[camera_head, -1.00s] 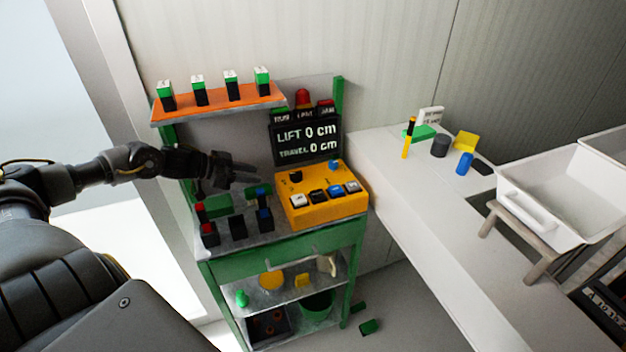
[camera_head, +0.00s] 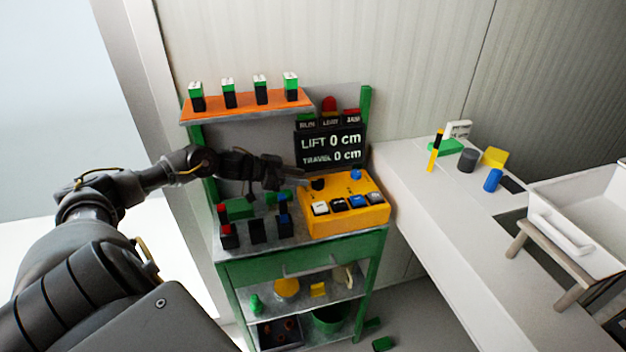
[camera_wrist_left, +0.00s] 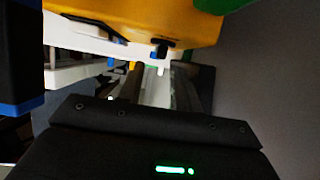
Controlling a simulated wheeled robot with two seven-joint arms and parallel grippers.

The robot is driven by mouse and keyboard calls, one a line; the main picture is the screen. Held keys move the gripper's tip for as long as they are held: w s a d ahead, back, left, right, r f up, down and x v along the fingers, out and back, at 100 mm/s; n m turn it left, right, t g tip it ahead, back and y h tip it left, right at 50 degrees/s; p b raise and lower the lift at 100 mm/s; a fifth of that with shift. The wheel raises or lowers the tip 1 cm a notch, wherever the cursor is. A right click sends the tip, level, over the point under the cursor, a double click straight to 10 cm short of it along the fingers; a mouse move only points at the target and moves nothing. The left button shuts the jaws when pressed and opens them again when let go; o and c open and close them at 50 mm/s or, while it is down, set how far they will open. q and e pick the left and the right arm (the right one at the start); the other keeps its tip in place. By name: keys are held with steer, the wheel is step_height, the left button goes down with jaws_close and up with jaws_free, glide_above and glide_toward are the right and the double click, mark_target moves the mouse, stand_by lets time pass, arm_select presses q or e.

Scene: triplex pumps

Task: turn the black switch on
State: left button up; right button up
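The yellow control box (camera_head: 345,215) stands on top of the green cart. A black switch (camera_head: 317,184) sits at the left of its upper face, with a blue knob (camera_head: 355,174) to its right. My left gripper (camera_head: 303,183) is level with the black switch, just to its left; I cannot tell whether they touch. In the left wrist view the yellow box (camera_wrist_left: 130,22) fills the top, with a small dark part (camera_wrist_left: 160,50) just ahead of the fingers. The fingers (camera_wrist_left: 165,88) look apart, with nothing clearly between them. My right gripper is not in view.
Several push buttons (camera_head: 338,204) line the box's lower face. A dark display (camera_head: 331,150) reads lift 0 cm and travel 0 cm. Black, red and blue blocks (camera_head: 256,231) stand below my left gripper. An orange shelf (camera_head: 245,109) is above. A white counter (camera_head: 430,215) lies to the right.

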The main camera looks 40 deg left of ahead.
mark_target(317, 180)
arm_select(q)
steer(key=shift+p+x, duration=0.5)
steer(key=shift+x, duration=2.05)
jaws_close()
